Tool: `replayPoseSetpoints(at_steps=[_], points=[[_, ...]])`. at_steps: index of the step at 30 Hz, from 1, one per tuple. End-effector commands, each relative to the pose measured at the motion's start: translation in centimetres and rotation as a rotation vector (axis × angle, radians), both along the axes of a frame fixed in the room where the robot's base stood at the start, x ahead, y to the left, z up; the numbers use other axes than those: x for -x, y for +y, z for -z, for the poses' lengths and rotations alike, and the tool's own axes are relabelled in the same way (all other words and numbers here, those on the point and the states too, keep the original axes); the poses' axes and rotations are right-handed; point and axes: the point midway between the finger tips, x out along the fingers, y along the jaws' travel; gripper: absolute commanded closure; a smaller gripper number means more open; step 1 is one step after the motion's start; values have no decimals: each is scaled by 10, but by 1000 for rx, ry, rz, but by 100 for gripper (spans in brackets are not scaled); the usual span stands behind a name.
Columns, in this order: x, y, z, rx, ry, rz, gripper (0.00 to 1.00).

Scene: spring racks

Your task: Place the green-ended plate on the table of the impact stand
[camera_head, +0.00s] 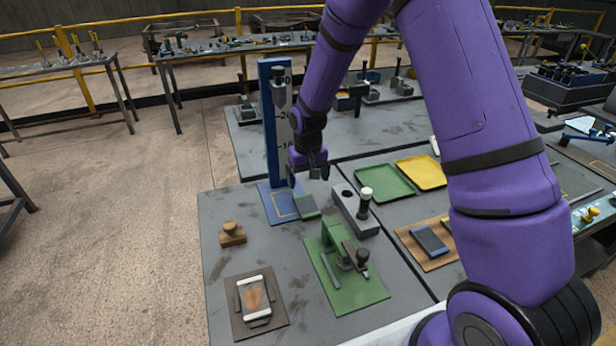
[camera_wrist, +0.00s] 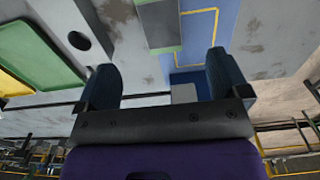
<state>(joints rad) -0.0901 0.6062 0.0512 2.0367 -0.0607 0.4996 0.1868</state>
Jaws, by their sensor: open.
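The impact stand (camera_head: 272,130) is a tall blue column with a scale, a hanging weight and a low blue table (camera_head: 277,213) outlined in yellow. The stand's table also shows in the wrist view (camera_wrist: 200,50). The green-ended plate (camera_head: 306,207) is a small grey plate on the right part of that table. In the wrist view the plate (camera_wrist: 158,24) shows its green end and overlaps the table's edge; its far end is cut off by the frame. My gripper (camera_head: 308,174) is open and empty, above and apart from the plate, beside the column.
A grey block with a hole and white-topped handle (camera_head: 355,212) stands close right of the plate. A green press (camera_head: 342,260) is in front. A wooden-handled block (camera_head: 231,234), a white-ended plate (camera_head: 254,297), and green (camera_head: 384,183) and yellow (camera_head: 421,172) trays lie around.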

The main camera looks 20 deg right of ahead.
Motion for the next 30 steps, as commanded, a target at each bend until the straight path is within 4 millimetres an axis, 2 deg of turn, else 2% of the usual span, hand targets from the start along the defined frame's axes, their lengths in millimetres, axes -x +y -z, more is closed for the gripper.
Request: replayPoseSetpoints(at_steps=[5, 21, 30], points=[[1, 0, 12, 1, 4, 0, 6], [0, 0, 93, 0, 2, 0, 6], [0, 0, 108, 0, 0, 0, 6]])
